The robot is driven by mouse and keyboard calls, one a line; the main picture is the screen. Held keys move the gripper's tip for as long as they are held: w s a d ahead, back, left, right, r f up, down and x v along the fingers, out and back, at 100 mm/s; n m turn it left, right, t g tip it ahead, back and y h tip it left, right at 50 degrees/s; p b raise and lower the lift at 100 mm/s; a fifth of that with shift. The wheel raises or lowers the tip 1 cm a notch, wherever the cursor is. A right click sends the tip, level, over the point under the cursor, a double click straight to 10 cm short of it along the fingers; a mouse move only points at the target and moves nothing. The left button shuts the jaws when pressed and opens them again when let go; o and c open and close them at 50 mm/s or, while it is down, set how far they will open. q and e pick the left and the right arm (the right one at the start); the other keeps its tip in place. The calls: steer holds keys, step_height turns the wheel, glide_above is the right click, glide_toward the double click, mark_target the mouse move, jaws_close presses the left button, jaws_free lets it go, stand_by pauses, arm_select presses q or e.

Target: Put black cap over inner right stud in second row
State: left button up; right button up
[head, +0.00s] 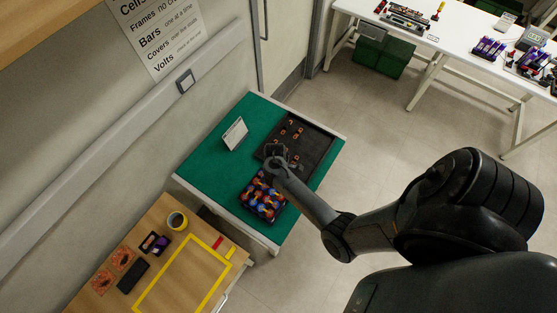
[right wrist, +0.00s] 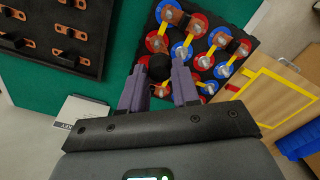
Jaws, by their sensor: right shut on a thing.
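My right gripper (right wrist: 159,72) is shut on a black cap (right wrist: 160,67), which sits between its two purple-grey fingers. The cell block (right wrist: 206,48), with red and blue rings, metal studs and copper bars, lies just beyond the fingertips in the right wrist view. The cap overlaps the block's near left edge there; I cannot tell its height or whether it touches a stud. In the head view the block (head: 263,197) is on the green table, and my right gripper (head: 275,160) is at its far end, beside the dark tray. My left gripper is not in view.
The dark tray (head: 318,150) holds several copper bars. A white card (head: 235,133) stands on the green table (head: 208,165). The green mat left of the block is clear.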

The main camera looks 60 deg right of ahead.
steer(key=a, duration=0.1)
steer(key=a+r+p, duration=0.1)
steer(key=a+r, duration=0.1)
steer(key=shift+s+a+r, duration=0.15)
steer(key=shift+s+r, duration=0.1)
steer(key=shift+s, duration=0.05)
steer(key=shift+a+f, duration=0.1)
steer(key=shift+f+b, duration=0.3)
steer(key=shift+f, duration=0.35)
step_height(320, 180, down, 3)
steer(key=b, duration=0.3)
steer(key=shift+r, duration=0.15)
steer(key=shift+r+p, duration=0.35)
steer(key=shift+p, duration=0.05)
arm_select(q)
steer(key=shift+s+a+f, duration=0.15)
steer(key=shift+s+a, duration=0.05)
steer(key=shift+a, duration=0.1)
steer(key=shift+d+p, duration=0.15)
steer(key=shift+p, duration=0.2)
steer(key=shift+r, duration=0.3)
arm_select(e)
steer(key=shift+f, duration=0.1)
